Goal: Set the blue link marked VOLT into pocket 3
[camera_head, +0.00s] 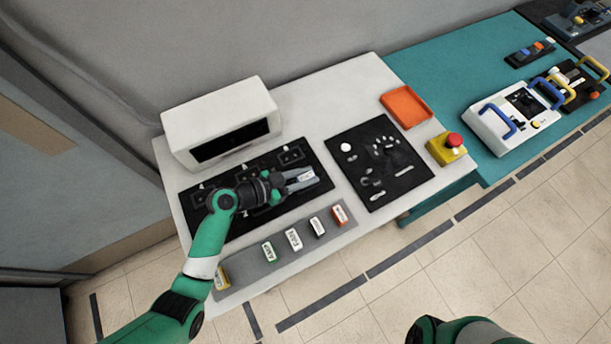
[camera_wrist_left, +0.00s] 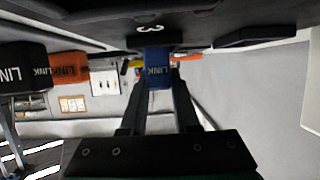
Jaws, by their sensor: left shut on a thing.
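My left gripper (camera_head: 302,180) is over the right part of the black pocket board (camera_head: 232,226). It is shut on a blue link (camera_wrist_left: 157,66), which shows between the two fingers in the left wrist view. The letters on the link are small and I cannot read them surely. A white number 3 (camera_wrist_left: 147,28) shows on the dark surface just beyond the link. Whether the link touches the board or a pocket is hidden. My right gripper is out of view; only part of that arm shows at the bottom.
A grey strip (camera_head: 244,267) in front holds several links, among them an orange one (camera_head: 340,215) and a green one (camera_head: 268,252). A white box (camera_head: 222,112) stands behind the board.

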